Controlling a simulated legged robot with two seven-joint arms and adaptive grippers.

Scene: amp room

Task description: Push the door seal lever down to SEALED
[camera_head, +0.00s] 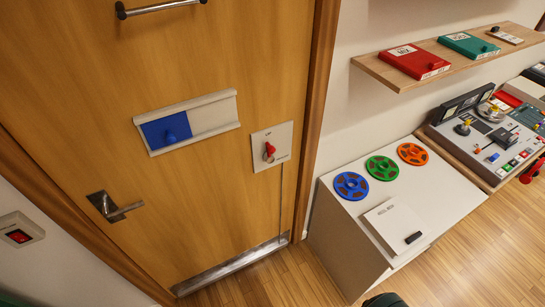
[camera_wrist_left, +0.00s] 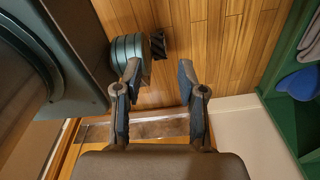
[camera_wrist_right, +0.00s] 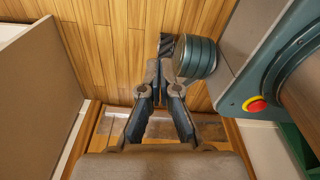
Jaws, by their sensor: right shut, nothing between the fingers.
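The door seal lever (camera_head: 269,149) is a small red handle on a pale plate (camera_head: 284,134) at the right side of the wooden door (camera_head: 215,210). Its red part is around the middle of the plate, with small lettering above and below too small to read. A thin line runs down from the plate to the door's foot. Neither gripper is clearly seen in the head view. In the left wrist view my left gripper (camera_wrist_left: 158,78) is open and empty above the floor. In the right wrist view my right gripper (camera_wrist_right: 158,82) is shut and empty, also above the floor.
The door has a blue sliding panel (camera_head: 160,131) in a pale track and a metal handle (camera_head: 113,207). Right of it stands a white cabinet (camera_head: 335,225) with blue, green and orange reels. A wooden shelf (camera_head: 385,72) and a mixing console (camera_head: 470,135) are further right. A red switch (camera_head: 19,236) is at left.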

